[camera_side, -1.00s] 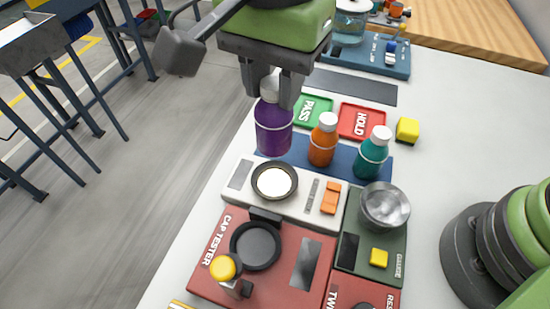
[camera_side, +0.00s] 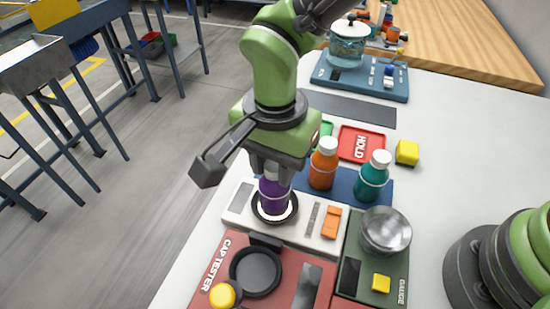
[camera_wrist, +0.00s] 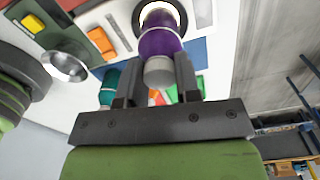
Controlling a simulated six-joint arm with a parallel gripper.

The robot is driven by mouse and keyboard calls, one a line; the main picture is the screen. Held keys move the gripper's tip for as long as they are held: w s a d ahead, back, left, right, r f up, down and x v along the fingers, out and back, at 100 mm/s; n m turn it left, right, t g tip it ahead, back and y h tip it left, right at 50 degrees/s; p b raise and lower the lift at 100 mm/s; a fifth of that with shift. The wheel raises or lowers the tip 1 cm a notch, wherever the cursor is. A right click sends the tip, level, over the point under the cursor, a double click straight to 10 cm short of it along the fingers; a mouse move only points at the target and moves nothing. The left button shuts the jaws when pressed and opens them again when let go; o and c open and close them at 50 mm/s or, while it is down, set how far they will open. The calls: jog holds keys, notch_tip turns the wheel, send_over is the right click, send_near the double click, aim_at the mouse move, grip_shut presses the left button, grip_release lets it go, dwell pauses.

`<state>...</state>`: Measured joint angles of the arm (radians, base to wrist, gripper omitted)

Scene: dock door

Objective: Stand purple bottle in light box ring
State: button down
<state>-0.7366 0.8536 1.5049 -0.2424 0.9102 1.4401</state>
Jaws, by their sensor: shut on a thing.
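The purple bottle (camera_side: 274,194) is upright at the light box ring (camera_side: 259,213), with its base inside the dark ring outline. The ring's lit white face shows around the base, and I cannot tell whether the base touches it. My gripper (camera_side: 271,170) is shut on the bottle near its pale cap. In the wrist view the purple bottle (camera_wrist: 160,42) lies between my gripper's fingers (camera_wrist: 160,82), with the bright ring (camera_wrist: 148,8) beyond its far end. The light box (camera_side: 238,197) is a white panel with an orange switch (camera_side: 331,222).
An orange bottle (camera_side: 323,165) and a teal bottle (camera_side: 373,177) stand on the blue strip close to the right. A metal bowl (camera_side: 384,230) sits on the green gauge. The red cap tester (camera_side: 216,256) lies in front. A red HOLD tray (camera_side: 361,144) is behind.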

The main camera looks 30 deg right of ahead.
jog(key=shift+f, duration=0.15)
jog(key=c, duration=0.8)
grip_release()
notch_tip(320, 180, up, 13)
jog(key=shift+f, duration=0.2)
